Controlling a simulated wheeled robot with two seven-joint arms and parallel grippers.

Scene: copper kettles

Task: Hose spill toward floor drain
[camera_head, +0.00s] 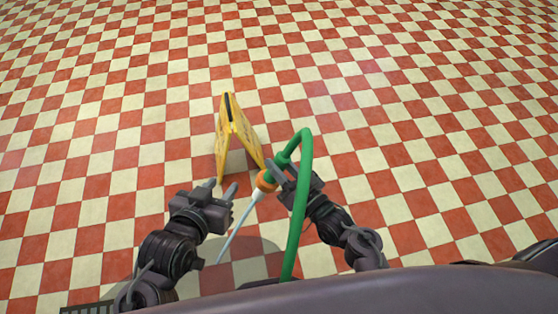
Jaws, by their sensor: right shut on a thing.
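A green hose (304,190) arches up from the bottom edge to my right gripper (272,172), which is shut on it near an orange collar (265,182). A short white nozzle tip points down and left. A thin pale-blue streak (236,234) runs from the nozzle down and left to near the floor; it looks like water. My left gripper (221,187) is open and empty, left of the nozzle. A dark slotted grate (88,309), seemingly the floor drain, is partly cut off at the bottom left. A darker floor patch lies below the nozzle; I cannot tell spill from shadow.
A yellow folding floor sign (231,128) stands upright with legs spread, just beyond both grippers. The red-and-cream checkered floor (420,110) is clear behind it and to both sides. My own dark body fills the bottom edge.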

